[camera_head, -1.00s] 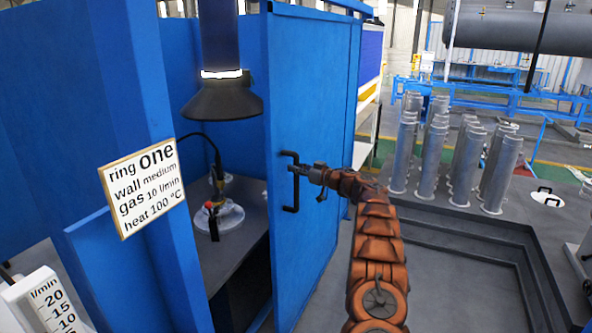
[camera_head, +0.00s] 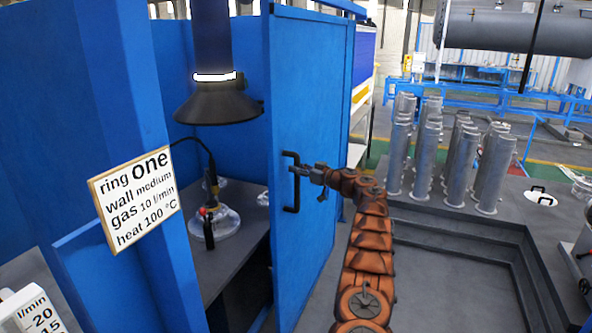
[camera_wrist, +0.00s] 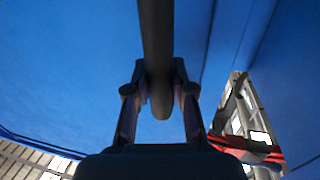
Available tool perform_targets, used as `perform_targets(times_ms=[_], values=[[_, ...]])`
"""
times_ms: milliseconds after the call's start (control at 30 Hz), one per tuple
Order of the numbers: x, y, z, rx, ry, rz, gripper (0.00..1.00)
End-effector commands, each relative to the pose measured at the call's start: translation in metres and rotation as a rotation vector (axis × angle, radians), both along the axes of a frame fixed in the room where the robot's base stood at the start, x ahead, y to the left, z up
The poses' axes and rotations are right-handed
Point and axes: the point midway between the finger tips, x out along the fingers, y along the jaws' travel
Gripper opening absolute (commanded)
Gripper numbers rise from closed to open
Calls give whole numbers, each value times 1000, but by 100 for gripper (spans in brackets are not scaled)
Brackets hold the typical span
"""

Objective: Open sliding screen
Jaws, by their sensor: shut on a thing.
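The blue sliding screen (camera_head: 311,120) stands at the middle of the head view, with a black bar handle (camera_head: 291,182) on its face. The booth opening to its left is partly uncovered. My gripper (camera_head: 297,170) is at the handle, at the end of my orange-brown arm. In the wrist view my gripper (camera_wrist: 160,88) has its two fingers on either side of the dark handle bar (camera_wrist: 156,40), shut on it. The blue screen surface (camera_wrist: 75,70) fills much of that view.
Inside the booth, a dark hood (camera_head: 218,103) hangs over a worktop with a round glass-like fixture (camera_head: 216,222). A sign (camera_head: 134,197) is on the left blue panel. Several grey cylinders (camera_head: 458,160) stand on the right, beside a stepped floor recess (camera_head: 450,245).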

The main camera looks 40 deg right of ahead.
Motion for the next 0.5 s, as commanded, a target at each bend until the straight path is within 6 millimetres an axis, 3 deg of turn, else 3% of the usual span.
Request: perform_targets(times_ms=[100, 133, 300, 367, 500], values=[[1, 1, 3, -1, -3, 1, 0], [1, 1, 3, -1, -3, 1, 25], [0, 0, 2, 0, -2, 0, 43], [0, 0, 2, 0, -2, 0, 49], [0, 0, 1, -1, -1, 0, 50]])
